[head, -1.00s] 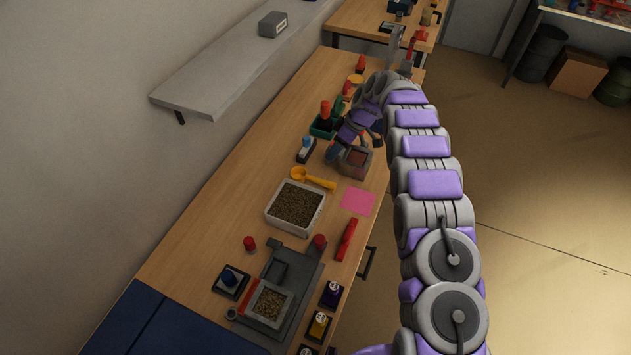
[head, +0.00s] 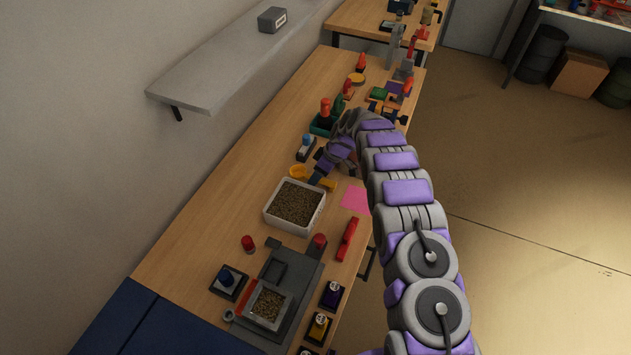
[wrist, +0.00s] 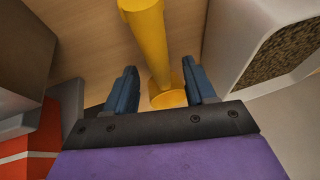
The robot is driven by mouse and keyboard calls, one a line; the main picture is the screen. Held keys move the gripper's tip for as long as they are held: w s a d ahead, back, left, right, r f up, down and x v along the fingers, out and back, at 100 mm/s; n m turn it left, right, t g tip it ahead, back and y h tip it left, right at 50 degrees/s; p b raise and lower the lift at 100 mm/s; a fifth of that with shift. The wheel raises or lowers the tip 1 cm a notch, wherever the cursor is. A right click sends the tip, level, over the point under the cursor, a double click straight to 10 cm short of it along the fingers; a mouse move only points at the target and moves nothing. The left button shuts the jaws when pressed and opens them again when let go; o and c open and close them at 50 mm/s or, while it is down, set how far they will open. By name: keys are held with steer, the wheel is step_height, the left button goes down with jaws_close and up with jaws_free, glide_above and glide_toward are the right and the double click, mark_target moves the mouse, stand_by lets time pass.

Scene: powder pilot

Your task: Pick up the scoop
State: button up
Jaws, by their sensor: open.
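The yellow scoop lies on the wooden workbench just behind the white tub of granules. In the head view its bowl (head: 298,172) shows at left and part of its handle (head: 329,184) at right, with my gripper (head: 322,167) over the middle. In the wrist view the yellow handle (wrist: 153,45) runs down between the two blue fingers of my open gripper (wrist: 163,78). There are gaps on both sides, and the fingers are not closed on it. I cannot tell the exact height of the fingers over the bench.
The white tub of granules (head: 323,207) stands close by; its wall also shows at right in the wrist view (wrist: 232,45). A pink square (head: 355,199) and a red tool (head: 347,239) lie nearer. A blue-topped item (head: 306,147) and green holder (head: 322,126) stand behind.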

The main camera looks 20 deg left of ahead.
steer(key=shift+a+f, duration=0.15)
steer(key=shift+f, duration=0.25)
steer(key=shift+s, duration=0.1)
jaws_close()
